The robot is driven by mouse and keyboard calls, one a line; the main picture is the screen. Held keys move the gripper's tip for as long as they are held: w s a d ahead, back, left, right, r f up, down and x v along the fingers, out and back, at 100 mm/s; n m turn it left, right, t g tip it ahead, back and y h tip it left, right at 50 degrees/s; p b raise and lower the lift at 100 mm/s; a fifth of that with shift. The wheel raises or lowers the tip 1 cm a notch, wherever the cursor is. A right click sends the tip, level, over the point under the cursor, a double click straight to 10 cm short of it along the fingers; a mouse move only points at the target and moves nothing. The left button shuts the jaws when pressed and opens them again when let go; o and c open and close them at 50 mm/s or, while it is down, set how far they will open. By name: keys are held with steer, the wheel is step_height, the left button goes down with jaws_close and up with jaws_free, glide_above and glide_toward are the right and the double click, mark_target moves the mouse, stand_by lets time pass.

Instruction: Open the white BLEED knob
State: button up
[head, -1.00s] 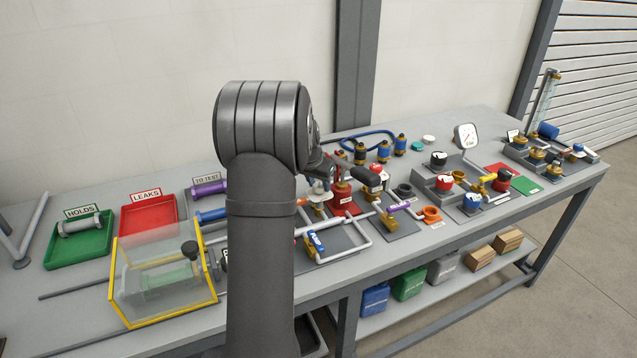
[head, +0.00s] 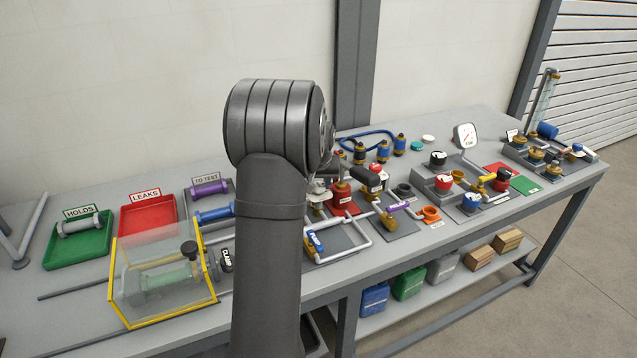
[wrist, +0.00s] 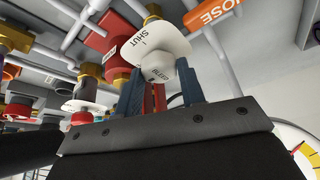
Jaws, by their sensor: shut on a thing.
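The white BLEED knob (wrist: 157,45) is at the top centre of the wrist view. Its plate reads SHUT and its grip block reads BLEED. My gripper (wrist: 161,82) has its two blue fingers on either side of the grip block and is shut on it. The knob sits in front of a red body (wrist: 108,42) with brass fittings. In the head view my arm hides most of the gripper, and the knob cannot be made out clearly there. I cannot tell how far the knob is turned.
An orange HOSE part (wrist: 212,10) is close by at the upper right of the wrist view. In the head view, a red vessel (head: 341,196), a blue-handled valve (head: 313,243) and white pipes crowd around the hidden gripper. A gauge (head: 466,137) stands further right.

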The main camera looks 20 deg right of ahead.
steer(key=shift+n, duration=0.3)
steer(key=o, duration=1)
steer(key=shift+r, duration=0.15)
steer(key=v, duration=1.7)
steer(key=shift+s+d, duration=0.1)
steer(key=shift+s, duration=0.15)
steer(key=x, duration=1.7)
steer(key=shift+w, duration=0.25)
